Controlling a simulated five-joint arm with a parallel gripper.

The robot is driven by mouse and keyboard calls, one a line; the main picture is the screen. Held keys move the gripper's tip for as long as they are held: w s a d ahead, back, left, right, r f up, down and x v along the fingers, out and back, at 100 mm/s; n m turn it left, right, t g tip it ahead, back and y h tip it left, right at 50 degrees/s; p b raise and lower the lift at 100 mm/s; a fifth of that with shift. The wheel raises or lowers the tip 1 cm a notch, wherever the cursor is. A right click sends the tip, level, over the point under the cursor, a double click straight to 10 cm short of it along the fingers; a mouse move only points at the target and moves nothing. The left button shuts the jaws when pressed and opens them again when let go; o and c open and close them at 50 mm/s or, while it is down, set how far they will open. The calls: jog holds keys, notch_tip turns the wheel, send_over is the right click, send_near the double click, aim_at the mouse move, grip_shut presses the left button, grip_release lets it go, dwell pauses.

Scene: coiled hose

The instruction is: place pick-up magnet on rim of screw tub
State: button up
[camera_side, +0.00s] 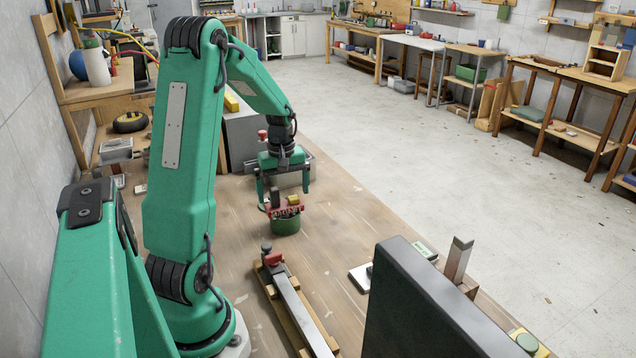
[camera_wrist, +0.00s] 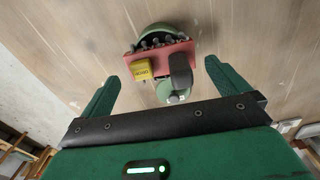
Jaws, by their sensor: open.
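The screw tub is a round green tub (camera_side: 286,224) on the wooden bench; its green side also shows in the wrist view (camera_wrist: 160,33). What looks like the pick-up magnet is a red bar (camera_side: 287,212) with small screw-like pieces along its edge and a dark upright part. It lies across the tub's near rim in the wrist view (camera_wrist: 160,52). A yellow block (camera_wrist: 141,71) sits at its left end. My gripper (camera_side: 284,196) is open just above the bar, with fingers apart on either side in the wrist view (camera_wrist: 164,68). Contact between bar and rim is partly hidden.
A long metal bar clamp (camera_side: 298,310) on wooden blocks lies in front of the tub. A dark panel (camera_side: 430,305) stands at the front right. A grey box (camera_side: 243,135) stands behind my gripper. Bench surface right of the tub is clear.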

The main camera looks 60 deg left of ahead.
aim_at(286, 206)
notch_tip(286, 206, up, 8)
jog(key=shift+r, duration=0.25)
dwell(0.6)
jog(key=d+r+m+t, duration=0.1)
jog(key=d+r+m, duration=0.15)
jog(key=d, duration=0.35)
jog(key=d+r+m+t+y, duration=0.1)
jog(key=d+r+m, duration=0.15)
jog(key=d, duration=0.35)
jog(key=d+r+m+t, duration=0.1)
jog(key=d+m, duration=0.3)
jog(key=d, duration=0.1)
jog(key=s+d+m+t, duration=0.1)
jog(key=s+d+m, duration=0.2)
jog(key=d, duration=0.3)
jog(key=s+d+m+t+h, duration=0.1)
jog(key=s+d+m, duration=0.2)
jog(key=d+m, duration=0.2)
jog(key=shift+d+r+t, duration=0.3)
jog(key=shift+d, duration=0.35)
jog(key=shift+s, duration=0.1)
